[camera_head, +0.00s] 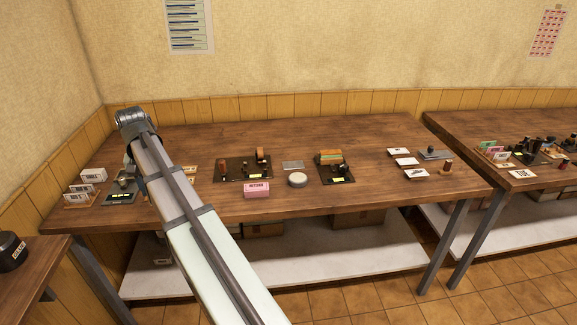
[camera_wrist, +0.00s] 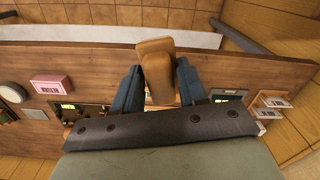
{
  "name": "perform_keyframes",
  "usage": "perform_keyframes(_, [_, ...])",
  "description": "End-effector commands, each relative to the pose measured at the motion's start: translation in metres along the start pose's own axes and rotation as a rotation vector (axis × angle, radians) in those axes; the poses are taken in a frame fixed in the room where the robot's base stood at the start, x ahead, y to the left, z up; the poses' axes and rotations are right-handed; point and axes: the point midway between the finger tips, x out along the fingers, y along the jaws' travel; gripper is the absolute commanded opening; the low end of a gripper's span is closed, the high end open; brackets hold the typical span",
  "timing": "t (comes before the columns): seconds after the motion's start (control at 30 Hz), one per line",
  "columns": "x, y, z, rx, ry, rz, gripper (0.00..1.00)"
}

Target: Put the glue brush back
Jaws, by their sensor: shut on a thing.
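My gripper (camera_wrist: 158,84) is shut on a tan, wooden-looking thing (camera_wrist: 156,68), held between its two blue fingers above the table. It may be the glue brush, but no bristles show. In the head view, my arm hides the gripper and what it holds, over the left part of the table. A dark tray with a yellow label (camera_head: 221,177) holds several brown and black tools. Another dark tray (camera_head: 328,180) to its right carries a green and orange block. I cannot tell which is the brush's place.
A pink box (camera_head: 257,190) and a round white-topped tin (camera_head: 298,180) stand near the table's front. A grey plate (camera_head: 293,165) lies behind. A card rack (camera_head: 82,200) and a dark labelled pad (camera_head: 121,197) are at left. Cards (camera_head: 406,162) lie at right. The right-front tabletop is bare.

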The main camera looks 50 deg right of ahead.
Motion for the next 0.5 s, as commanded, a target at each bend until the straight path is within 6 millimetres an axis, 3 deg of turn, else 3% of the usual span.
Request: perform_keyframes(0.5, [0.004, 0.158, -0.067, 0.237, -0.001, 0.000, 0.13])
